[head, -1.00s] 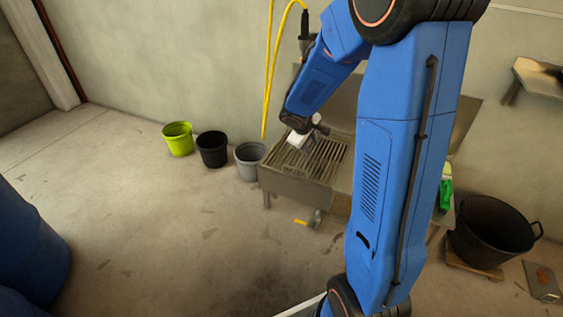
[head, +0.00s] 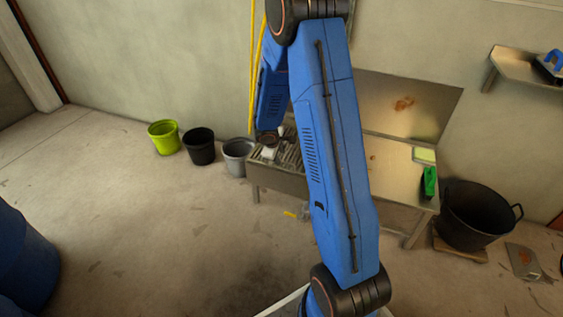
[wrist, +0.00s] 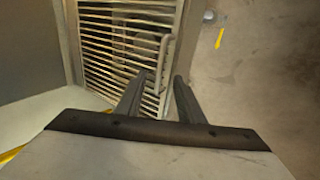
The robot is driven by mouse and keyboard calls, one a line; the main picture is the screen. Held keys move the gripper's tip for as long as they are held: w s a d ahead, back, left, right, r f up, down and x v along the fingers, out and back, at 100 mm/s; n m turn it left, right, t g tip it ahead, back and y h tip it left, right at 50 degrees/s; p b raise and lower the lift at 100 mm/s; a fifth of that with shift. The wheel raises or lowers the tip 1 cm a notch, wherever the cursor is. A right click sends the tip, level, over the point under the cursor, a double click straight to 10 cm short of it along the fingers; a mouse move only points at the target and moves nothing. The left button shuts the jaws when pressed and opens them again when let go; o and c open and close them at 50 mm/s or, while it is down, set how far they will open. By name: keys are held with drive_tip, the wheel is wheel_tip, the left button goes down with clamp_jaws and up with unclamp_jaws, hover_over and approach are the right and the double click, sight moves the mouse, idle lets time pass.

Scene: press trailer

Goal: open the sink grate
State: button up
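The sink grate (wrist: 115,45) is a set of parallel metal bars and lies over the sink basin in the wrist view. A raised bar handle (wrist: 163,60) stands along its right side. My gripper (wrist: 160,82) is open, its two dark fingers apart and pointing at the grate. The near end of the handle shows in the gap between the fingers; I cannot tell how far below the tips it is. In the head view the grate (head: 291,155) shows only partly, behind my arm. The fingers are hidden there.
The steel sink (head: 280,181) stands against the wall. A grey bucket (head: 238,160), a black bucket (head: 200,149) and a lime bucket (head: 164,139) stand left of it. A green bottle (head: 429,182) stands at the counter's right end. A large black tub (head: 478,217) stands further right.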

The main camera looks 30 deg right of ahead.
drive_tip(key=shift+x, duration=4.1)
drive_tip(key=shift+s, duration=0.1)
drive_tip(key=shift+c, duration=0.3)
clamp_jaws()
